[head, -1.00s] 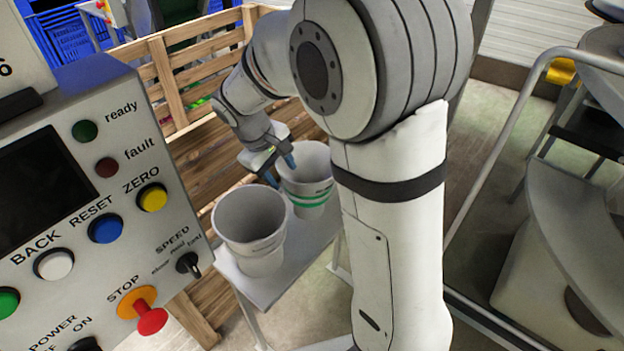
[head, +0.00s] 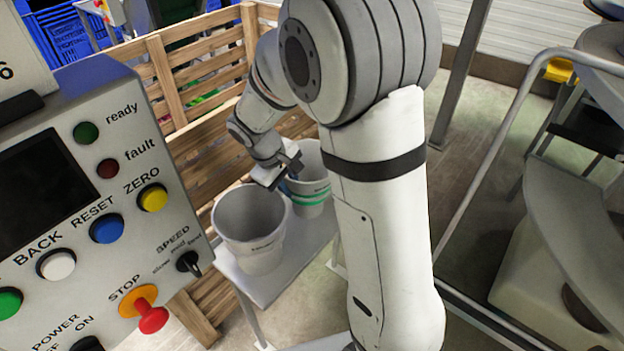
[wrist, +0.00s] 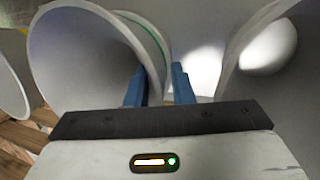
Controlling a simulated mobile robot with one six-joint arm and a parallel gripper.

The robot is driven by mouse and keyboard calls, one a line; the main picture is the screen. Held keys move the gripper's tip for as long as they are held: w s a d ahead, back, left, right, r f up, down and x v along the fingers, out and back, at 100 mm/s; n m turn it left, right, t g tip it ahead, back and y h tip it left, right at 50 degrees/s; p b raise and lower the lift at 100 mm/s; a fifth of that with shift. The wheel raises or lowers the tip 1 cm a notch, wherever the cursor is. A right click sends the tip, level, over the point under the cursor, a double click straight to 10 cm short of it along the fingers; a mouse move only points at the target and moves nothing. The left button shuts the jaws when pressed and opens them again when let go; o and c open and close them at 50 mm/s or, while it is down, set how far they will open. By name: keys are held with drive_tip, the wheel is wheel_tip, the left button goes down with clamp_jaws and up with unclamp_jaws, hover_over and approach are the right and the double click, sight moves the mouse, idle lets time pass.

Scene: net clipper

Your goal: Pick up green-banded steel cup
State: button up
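The green-banded cup (head: 312,199) is a pale grey, tapered cup with green stripes, standing upright at the back of a small stand. In the wrist view its open mouth (wrist: 75,55) fills the left, with a green line near its far side. My gripper (head: 289,180) is at the cup's near-left rim, pointing down. In the wrist view my gripper's blue fingers (wrist: 158,75) are apart, with the cup's rim wall seemingly between them. I cannot see clear contact. The gripper body hides part of the cup's rim in the head view.
A second pale cup (head: 262,258) without green stripes stands close in front on the same stand (head: 300,262). A wooden crate (head: 195,150) rises behind on the left. A control panel (head: 80,200) fills the left, and a metal rail (head: 500,130) runs on the right.

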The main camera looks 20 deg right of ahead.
clamp_jaws()
